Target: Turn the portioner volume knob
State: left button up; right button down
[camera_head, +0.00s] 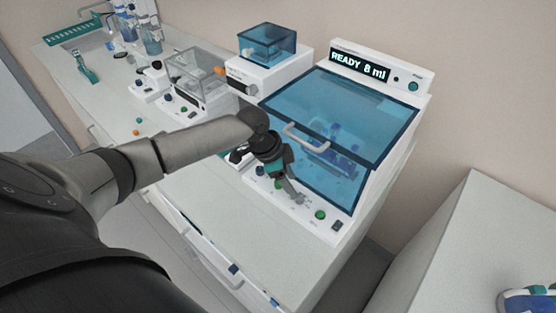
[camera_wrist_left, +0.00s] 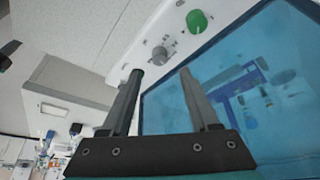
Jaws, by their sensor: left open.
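The portioner is the white machine with a blue clear lid (camera_head: 350,110); its display (camera_head: 360,67) reads "READY 8 ml". My left gripper (camera_head: 292,192) is over the left part of its front control strip. In the left wrist view the open left gripper (camera_wrist_left: 160,72) points at a small grey knob (camera_wrist_left: 159,55), which shows just beyond and between the fingertips. I cannot tell whether they touch it. A green button (camera_wrist_left: 196,21) is beside the knob; it also shows in the head view (camera_head: 320,214). In the head view the gripper hides the knob. My right gripper is not in view.
The lid has a grey handle (camera_head: 306,137) close behind the gripper. A smaller blue-lidded device (camera_head: 267,45) and a clear box device (camera_head: 198,75) stand to the left on the bench. The bench top (camera_head: 225,185) in front of the machines is mostly clear.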

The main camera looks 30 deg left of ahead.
pick_arm(q)
jog(key=v, duration=0.8)
jog(key=shift+r, duration=0.35)
jog(key=shift+s+a, duration=0.1)
jog(key=shift+a, duration=0.05)
